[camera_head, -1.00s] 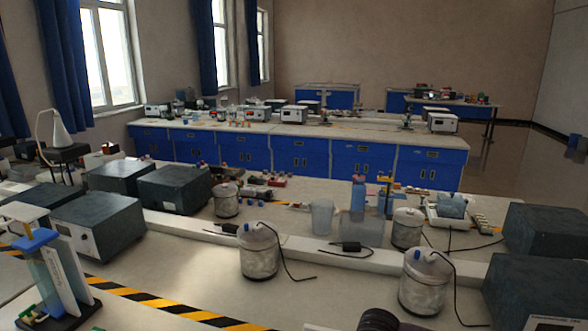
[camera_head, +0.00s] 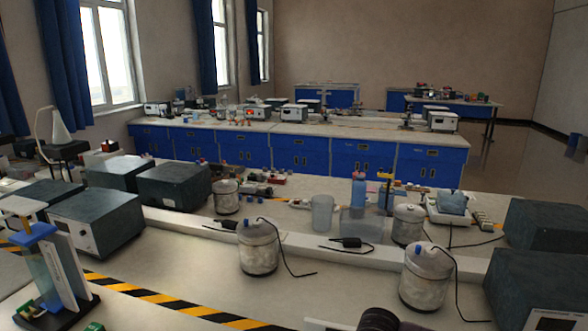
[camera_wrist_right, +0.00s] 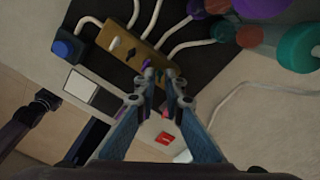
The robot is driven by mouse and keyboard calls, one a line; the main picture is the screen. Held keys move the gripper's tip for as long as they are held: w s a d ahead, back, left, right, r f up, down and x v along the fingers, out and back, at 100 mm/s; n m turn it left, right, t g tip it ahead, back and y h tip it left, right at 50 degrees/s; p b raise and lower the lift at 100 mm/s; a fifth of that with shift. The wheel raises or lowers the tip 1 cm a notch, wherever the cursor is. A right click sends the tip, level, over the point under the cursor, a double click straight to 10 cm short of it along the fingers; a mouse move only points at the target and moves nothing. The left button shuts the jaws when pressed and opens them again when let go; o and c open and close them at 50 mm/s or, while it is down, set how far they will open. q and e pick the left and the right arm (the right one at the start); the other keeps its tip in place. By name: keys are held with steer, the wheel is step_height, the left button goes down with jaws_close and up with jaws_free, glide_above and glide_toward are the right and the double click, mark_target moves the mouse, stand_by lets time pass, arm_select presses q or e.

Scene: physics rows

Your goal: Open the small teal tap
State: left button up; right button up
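Small purple and pink bits show around the fingertips; nothing is clearly held. The teal part is apart from the gripper, to its right. My left gripper is in neither current view.
Near the right gripper are a brown socket strip (camera_wrist_right: 135,45) with white cables and a blue-buttoned box (camera_wrist_right: 68,47). In the head view, a blue-topped stand (camera_head: 45,265) is at lower left. Metal canisters (camera_head: 258,250) and grey boxes (camera_head: 97,223) crowd the bench.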

steer(key=shift+f, duration=0.15)
steer(key=shift+r, duration=0.4)
jaws_close()
steer(key=n+b, duration=0.3)
steer(key=shift+f+b, duration=0.3)
steer(key=shift+r+n, duration=0.1)
steer(key=shift+n, duration=0.4)
steer(key=shift+r, duration=0.2)
